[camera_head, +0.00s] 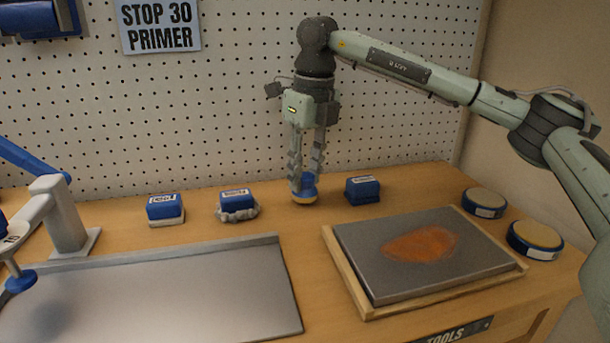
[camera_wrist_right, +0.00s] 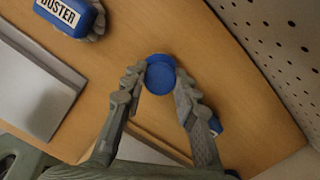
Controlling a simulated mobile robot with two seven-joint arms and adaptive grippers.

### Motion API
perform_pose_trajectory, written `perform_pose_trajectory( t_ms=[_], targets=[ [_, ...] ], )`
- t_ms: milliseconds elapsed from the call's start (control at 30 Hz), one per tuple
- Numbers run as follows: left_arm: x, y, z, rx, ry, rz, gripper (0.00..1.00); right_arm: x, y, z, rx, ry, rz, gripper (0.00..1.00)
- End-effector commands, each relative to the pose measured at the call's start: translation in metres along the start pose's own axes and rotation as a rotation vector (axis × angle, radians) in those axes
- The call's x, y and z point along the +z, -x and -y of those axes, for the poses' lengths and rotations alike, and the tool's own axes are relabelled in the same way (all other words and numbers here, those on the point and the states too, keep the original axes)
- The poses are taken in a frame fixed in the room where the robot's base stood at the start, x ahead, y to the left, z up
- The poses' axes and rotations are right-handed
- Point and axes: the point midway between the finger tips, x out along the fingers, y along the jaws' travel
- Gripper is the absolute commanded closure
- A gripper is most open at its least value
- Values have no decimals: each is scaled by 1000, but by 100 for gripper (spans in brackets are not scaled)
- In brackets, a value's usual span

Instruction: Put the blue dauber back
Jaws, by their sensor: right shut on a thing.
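The blue dauber (camera_head: 304,190) has a blue top and a pale, tan-looking bottom. It is upright at the back of the bench, between two blue blocks. My right gripper (camera_head: 306,180) points down from above and is shut on it. In the right wrist view the dauber's round blue top (camera_wrist_right: 160,76) sits between the two fingertips. I cannot tell whether its bottom touches the wood. My left gripper is not in view.
Blue labelled blocks (camera_head: 165,209), (camera_head: 238,205) and (camera_head: 362,190) line the back. A grey plate with an orange smear (camera_head: 370,272) lies in a wooden frame. Two round blue-rimmed pads (camera_head: 535,240) are right. A metal sheet (camera_head: 160,295) and a grey stand (camera_head: 68,225) are left.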

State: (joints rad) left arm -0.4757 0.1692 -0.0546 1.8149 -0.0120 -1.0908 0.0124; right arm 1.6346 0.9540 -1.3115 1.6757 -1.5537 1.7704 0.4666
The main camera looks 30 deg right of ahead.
Motion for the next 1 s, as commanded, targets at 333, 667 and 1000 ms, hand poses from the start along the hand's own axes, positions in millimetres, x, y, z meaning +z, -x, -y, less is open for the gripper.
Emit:
perform_pose_trajectory(
  t_ms=[333, 667, 1000],
  targets=[
    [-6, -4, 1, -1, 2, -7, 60, -1, -8, 0, 0, 0, 2, 94],
    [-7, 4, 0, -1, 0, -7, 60, -1, -10, 0, 0, 1, 1, 51],
    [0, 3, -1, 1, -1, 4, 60, -1, -8, 0, 0, 1, 2, 50]
  ],
)
